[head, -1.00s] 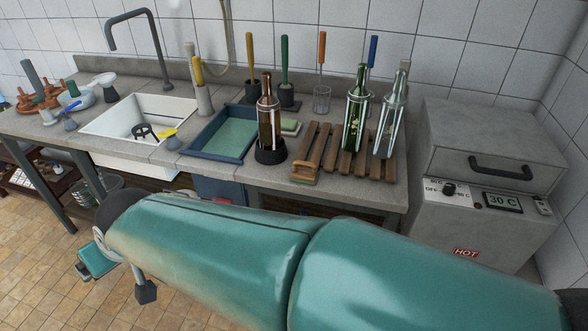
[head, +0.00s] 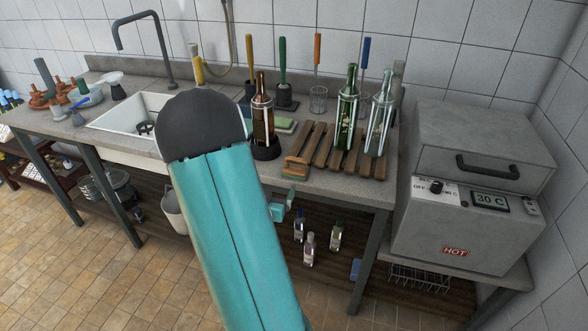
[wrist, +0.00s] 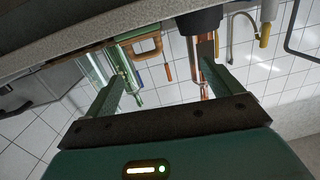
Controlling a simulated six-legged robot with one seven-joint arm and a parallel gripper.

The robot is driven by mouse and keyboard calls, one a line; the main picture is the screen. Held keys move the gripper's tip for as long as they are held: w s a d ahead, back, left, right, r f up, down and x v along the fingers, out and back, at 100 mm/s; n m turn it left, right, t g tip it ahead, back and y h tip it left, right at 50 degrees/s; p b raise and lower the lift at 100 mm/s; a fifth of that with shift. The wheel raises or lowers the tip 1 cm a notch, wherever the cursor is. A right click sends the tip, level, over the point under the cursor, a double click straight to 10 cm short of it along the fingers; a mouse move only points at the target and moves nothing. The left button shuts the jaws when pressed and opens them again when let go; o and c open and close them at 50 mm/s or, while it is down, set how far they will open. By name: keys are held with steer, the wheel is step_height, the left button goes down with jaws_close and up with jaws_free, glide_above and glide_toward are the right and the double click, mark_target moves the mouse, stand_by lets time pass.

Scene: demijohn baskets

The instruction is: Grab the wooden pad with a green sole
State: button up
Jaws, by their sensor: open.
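The wooden pad (head: 297,166) lies at the front left end of the slatted rack on the counter, near the front edge. A thin green strip shows low on it. In the wrist view, which is tipped upside down, a wooden loop-like part of the pad (wrist: 150,47) shows between the fingers, nearer the left one. My gripper (wrist: 163,68) is open and empty, its fingers wide apart. In the head view my gripper (head: 287,201) is partly hidden behind my arm, just below the counter's front edge, short of the pad and apart from it.
A brown bottle (head: 262,115) on a dark base stands close left of the pad. A green bottle (head: 347,110) and a clear bottle (head: 379,120) stand on the slatted rack (head: 372,168). The counter edge is close to my gripper. A grey heater box (head: 465,210) stands right.

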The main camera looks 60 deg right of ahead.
mark_target(296, 165)
steer(key=shift+g+h, duration=0.4)
steer(key=shift+h, duration=0.1)
steer(key=d, duration=1.4)
steer(key=shift+s+d+f, duration=0.1)
steer(key=shift+s+d, duration=0.05)
steer(key=shift+d, duration=0.05)
steer(key=shift+c, duration=0.2)
steer(key=c, duration=1)
